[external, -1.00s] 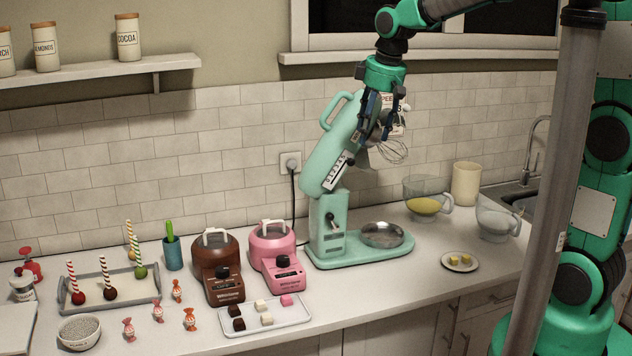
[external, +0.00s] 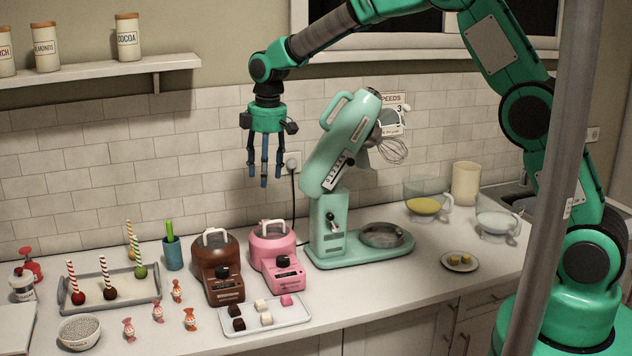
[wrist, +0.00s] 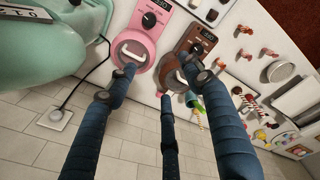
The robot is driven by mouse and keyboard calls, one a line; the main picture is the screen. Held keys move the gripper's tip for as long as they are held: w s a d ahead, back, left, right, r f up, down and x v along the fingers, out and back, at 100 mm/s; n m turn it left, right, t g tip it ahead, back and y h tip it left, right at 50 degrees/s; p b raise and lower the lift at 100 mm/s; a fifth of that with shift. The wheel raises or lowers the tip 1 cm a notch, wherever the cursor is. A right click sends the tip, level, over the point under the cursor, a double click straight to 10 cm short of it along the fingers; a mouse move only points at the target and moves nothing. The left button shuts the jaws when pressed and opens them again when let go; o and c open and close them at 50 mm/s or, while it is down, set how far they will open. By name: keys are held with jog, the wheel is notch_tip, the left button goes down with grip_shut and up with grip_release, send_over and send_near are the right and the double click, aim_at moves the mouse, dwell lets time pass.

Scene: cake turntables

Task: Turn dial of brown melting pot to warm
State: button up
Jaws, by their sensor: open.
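The brown melting pot (external: 222,258) stands on the counter, with a black dial (external: 222,271) on its front panel and a white handle on its lid. In the wrist view the brown pot (wrist: 172,74) is right of centre, and its dial (wrist: 196,48) shows on the panel. The dial's setting is too small to read. My gripper (external: 264,182) hangs in the air, fingers down, above and behind the brown and pink pots, touching nothing. Its blue fingers (wrist: 165,90) are spread and empty in the wrist view.
A pink melting pot (external: 275,248) stands just right of the brown one. A tray (external: 290,320) of chocolate pieces lies in front. The mint stand mixer (external: 330,215) stands to the right, head raised. A teal cup (external: 173,255) and a cake-pop tray (external: 90,303) are at left.

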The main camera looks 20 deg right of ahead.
aim_at(223, 267)
jog(key=a+f+n+p, duration=0.2)
jog(key=a+f+n, duration=0.1)
jog(key=a+f, duration=0.9)
jog(key=shift+s+a+f+g+h+p, duration=0.3)
jog(key=shift+s+a+g, duration=0.15)
jog(key=shift+a, duration=0.65)
notch_tip(223, 267, down, 14)
jog(key=shift+r+p, duration=0.2)
jog(key=shift+p, duration=0.55)
jog(key=c, duration=1.1)
